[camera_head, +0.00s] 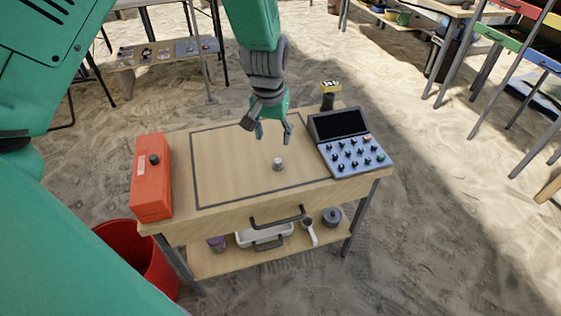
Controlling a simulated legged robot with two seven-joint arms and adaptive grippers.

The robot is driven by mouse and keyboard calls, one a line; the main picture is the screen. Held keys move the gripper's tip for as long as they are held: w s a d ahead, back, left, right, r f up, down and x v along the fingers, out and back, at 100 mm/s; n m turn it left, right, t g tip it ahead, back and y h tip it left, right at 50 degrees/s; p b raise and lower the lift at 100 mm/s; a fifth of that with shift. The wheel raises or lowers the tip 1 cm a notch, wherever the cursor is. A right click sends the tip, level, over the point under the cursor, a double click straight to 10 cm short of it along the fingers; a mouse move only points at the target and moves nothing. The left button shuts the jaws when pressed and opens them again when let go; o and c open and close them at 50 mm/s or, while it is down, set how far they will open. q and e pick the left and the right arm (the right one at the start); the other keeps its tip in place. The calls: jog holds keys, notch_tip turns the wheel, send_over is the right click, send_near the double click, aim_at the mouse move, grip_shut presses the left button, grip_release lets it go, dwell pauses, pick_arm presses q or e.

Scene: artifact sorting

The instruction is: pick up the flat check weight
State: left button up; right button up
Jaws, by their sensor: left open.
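A small grey metallic cylinder (278,164), which looks like the check weight, stands on the wooden table top inside a dark outlined rectangle. My left gripper (274,133) hangs above the table with its fingers pointing down and spread apart. It is empty, a little behind and above the cylinder, and not touching it. My right gripper is not in view.
An orange-red box (152,182) stands at the table's left edge. A control panel (348,141) with a dark screen and knobs sits at the right. A red bucket (133,250) stands on the sand at the left. The outlined area is otherwise clear.

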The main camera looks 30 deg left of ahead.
pick_arm(q)
jog(key=b, duration=0.1)
send_over(279, 160)
jog(key=f, duration=0.5)
jog(key=shift+s+a, duration=0.3)
jog(key=shift+s, duration=0.1)
jog(key=shift+d+f, duration=0.2)
jog(key=shift+d, duration=0.2)
jog(key=shift+f+b, duration=0.3)
jog(key=f, duration=0.1)
jog(key=f+b, duration=0.1)
jog(key=f, duration=0.2)
jog(key=shift+w+a+b, duration=0.2)
jog(key=shift+a+b, duration=0.1)
jog(key=shift+b, duration=0.1)
jog(key=shift+w+a+f, duration=0.1)
jog(key=shift+a+f, duration=0.1)
jog(key=shift+f, duration=0.2)
jog(key=shift+r, duration=0.1)
jog(key=shift+d+r, duration=0.1)
jog(key=shift+d, duration=0.3)
grip_shut()
